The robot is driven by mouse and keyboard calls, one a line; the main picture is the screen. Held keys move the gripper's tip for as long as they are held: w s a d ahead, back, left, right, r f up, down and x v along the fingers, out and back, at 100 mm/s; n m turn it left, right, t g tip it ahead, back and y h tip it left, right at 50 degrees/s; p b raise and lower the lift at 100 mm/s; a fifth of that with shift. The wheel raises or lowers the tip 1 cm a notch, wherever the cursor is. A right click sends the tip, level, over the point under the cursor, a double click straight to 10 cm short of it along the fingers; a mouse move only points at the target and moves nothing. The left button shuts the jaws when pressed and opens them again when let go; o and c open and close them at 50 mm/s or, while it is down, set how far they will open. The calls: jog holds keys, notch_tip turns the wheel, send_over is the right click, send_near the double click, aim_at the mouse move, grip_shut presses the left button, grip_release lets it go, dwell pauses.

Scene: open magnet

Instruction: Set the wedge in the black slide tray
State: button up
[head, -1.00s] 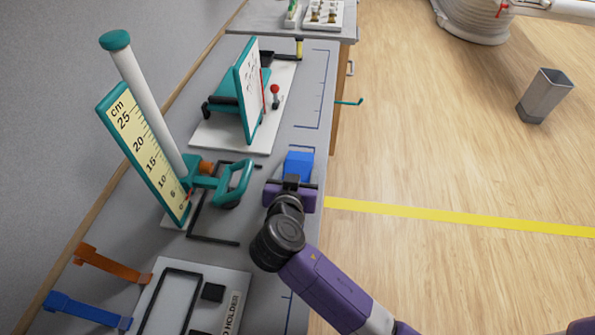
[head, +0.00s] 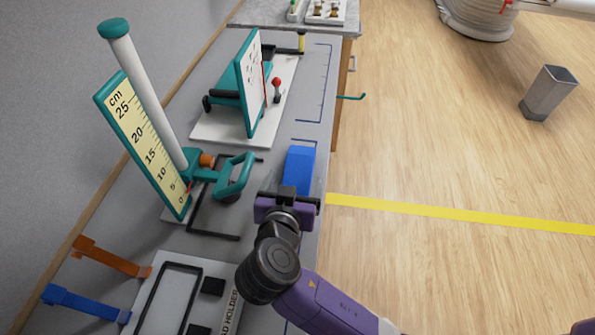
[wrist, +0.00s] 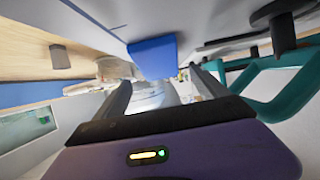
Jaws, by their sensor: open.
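A blue block (head: 299,167), which I take for the wedge, is at the right edge of the grey bench. It also shows just beyond the fingers in the wrist view (wrist: 155,57). My gripper (head: 289,190) is open, at the near end of the block. Its two fingers (wrist: 165,88) stand wide apart in the wrist view, with no object clearly held between them. The gripper hides the near end of the block. I cannot tell for sure which black item is the slide tray; a black rectangular frame (head: 145,325) lies on a white board at the near left.
A teal stand with a cm scale (head: 146,145) and teal handle (head: 235,177) stands left of my gripper. Farther back, a teal-edged panel (head: 249,85) stands on a white base. Orange (head: 110,257) and blue (head: 85,305) straps lie near left. Open floor is at right.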

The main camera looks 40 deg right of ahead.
jog(key=shift+v, duration=2.35)
